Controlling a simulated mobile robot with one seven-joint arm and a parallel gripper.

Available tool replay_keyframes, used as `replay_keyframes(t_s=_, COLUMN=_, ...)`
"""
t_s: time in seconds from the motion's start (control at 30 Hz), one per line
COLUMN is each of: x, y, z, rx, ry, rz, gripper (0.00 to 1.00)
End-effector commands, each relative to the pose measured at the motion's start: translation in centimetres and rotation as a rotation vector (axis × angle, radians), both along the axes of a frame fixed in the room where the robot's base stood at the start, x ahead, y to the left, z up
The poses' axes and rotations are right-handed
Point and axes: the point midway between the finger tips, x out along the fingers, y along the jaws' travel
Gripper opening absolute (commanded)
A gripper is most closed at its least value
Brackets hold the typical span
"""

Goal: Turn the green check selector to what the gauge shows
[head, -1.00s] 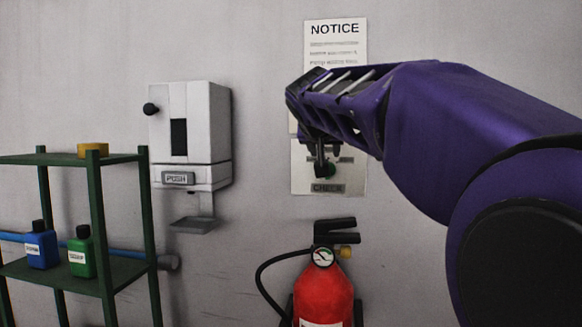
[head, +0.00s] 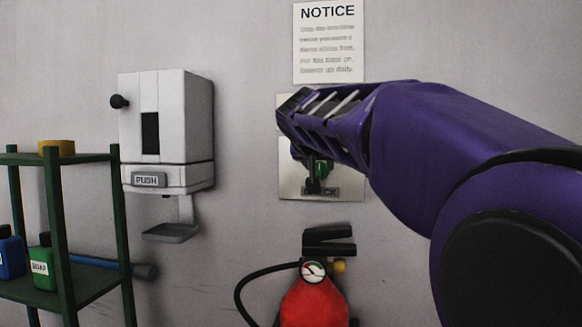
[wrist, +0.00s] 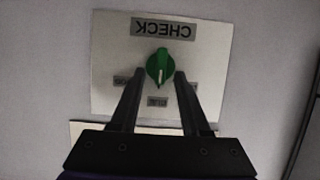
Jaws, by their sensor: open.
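The green selector knob (wrist: 160,68) sits on a pale plate (wrist: 210,45) marked CHECK, which appears upside down in the wrist view. Small grey labels surround the knob; their words are too blurred to read. My gripper (wrist: 160,74) is open, with one finger on each side of the knob and gaps visible. In the head view the knob (head: 323,169) is partly hidden by my gripper (head: 313,178). The round gauge (head: 313,271) is on the red fire extinguisher (head: 313,305) below the plate. It has coloured zones, but its needle is too small to read surely.
A notice (head: 328,42) hangs above the plate. A white PUSH dispenser (head: 165,120) with a drip tray is on the wall to the left. A green shelf (head: 62,230) holds blue and green bottles and a yellow item. The wall between dispenser and plate is clear.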

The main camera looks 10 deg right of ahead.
Motion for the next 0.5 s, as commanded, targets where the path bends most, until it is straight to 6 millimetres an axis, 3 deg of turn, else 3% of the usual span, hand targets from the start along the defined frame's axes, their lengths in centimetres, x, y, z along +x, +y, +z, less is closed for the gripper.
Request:
replay_keyframes(t_s=0.47, x=0.08, y=0.17, z=-0.33, rx=0.001, ry=0.000, rz=0.000, gripper=0.46)
replay_keyframes(t_s=0.5, x=0.08, y=0.17, z=-0.33, rx=0.000, ry=0.000, rz=0.000, gripper=0.43)
